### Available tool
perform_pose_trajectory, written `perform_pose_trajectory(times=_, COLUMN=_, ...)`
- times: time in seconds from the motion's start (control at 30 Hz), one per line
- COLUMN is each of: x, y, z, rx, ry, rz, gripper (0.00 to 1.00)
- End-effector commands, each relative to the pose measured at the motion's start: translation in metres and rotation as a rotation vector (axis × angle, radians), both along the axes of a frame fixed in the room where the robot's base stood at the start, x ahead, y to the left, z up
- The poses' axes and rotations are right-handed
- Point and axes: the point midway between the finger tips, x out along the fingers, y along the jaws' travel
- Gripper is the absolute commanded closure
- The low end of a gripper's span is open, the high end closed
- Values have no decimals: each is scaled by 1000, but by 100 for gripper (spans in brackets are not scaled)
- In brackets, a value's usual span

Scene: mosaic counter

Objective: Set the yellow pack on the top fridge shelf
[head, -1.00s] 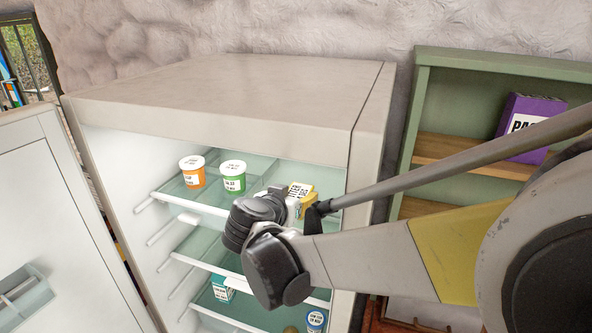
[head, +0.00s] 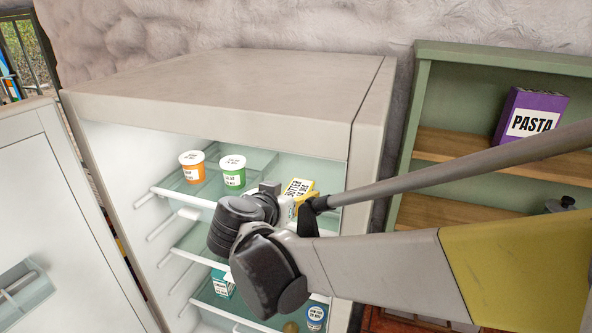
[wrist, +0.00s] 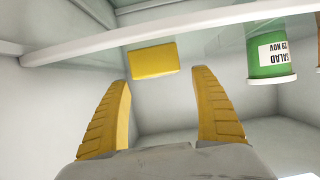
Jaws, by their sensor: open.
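The yellow pack (head: 301,188) is at the top fridge shelf (head: 262,200), right of the green tub, partly hidden behind my wrist in the head view. In the wrist view the yellow pack (wrist: 152,60) shows its plain yellow face just beyond my fingertips, apart from both fingers. My gripper (wrist: 162,78) is open and empty, with a yellow finger on each side. In the wrist view, which looks upside down, the pack appears to rest on the shelf near its white front rim.
A green tub (head: 232,170) and an orange-labelled tub (head: 192,167) stand left of the pack on the shelf. Lower shelves hold a teal carton (head: 222,283) and a blue tub (head: 316,317). The open fridge door (head: 60,220) is at left. A purple pasta box (head: 530,118) stands in the green cabinet.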

Motion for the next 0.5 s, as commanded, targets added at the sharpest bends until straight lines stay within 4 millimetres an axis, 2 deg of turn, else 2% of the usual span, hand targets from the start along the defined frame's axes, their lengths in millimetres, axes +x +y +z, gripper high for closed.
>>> perform_pose_trajectory(times=0.1, x=-26, y=10, z=10, rx=-1, ry=-1, rz=4, gripper=25)
perform_pose_trajectory(times=0.23, x=-48, y=18, z=20, rx=0, ry=0, rz=3, gripper=25)
perform_pose_trajectory(times=0.33, x=-61, y=22, z=26, rx=0, ry=0, rz=2, gripper=25)
perform_pose_trajectory(times=0.5, x=-70, y=25, z=31, rx=0, ry=0, rz=0, gripper=25)
